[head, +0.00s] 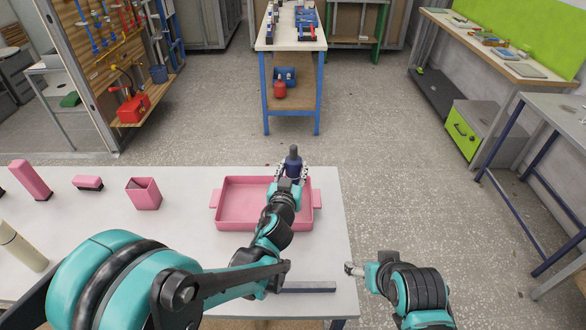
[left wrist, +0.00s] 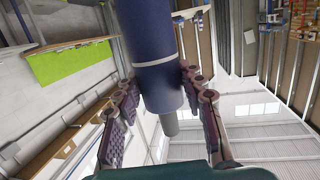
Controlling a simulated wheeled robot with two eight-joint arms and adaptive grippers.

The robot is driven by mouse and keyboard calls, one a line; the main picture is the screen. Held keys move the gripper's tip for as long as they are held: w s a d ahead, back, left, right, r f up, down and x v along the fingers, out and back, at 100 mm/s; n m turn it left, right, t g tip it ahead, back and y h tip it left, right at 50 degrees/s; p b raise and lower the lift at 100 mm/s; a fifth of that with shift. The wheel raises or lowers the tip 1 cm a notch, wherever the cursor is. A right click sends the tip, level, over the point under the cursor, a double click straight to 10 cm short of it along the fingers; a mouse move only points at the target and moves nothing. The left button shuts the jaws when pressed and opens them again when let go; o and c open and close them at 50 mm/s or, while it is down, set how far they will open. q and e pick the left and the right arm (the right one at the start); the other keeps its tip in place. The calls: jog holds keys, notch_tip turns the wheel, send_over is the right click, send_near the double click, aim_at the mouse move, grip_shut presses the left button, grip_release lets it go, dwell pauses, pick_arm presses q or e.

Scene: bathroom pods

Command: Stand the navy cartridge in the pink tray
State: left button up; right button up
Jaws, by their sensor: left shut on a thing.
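The navy cartridge (head: 293,154) stands roughly upright in my left gripper (head: 292,172), whose fingers are shut on its sides. It shows at the far right part of the pink tray (head: 231,218); whether its lower end touches the tray is hidden by my gripper. In the left wrist view the cartridge (left wrist: 152,40) fills the space between the two fingers of the left gripper (left wrist: 158,85), with a narrower grey end past a pale band. My left arm covers the tray's right-middle part. My right gripper (head: 354,269) is beside the table's right edge, and its jaws are unclear.
A dark bar (head: 305,287) lies near the front right.

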pick_arm(q)
jog(key=o, duration=2)
jog(key=f+v, duration=0.1)
jog(key=v, duration=0.9)
jog(key=shift+s, duration=0.5)
jog(key=shift+f, duration=0.15)
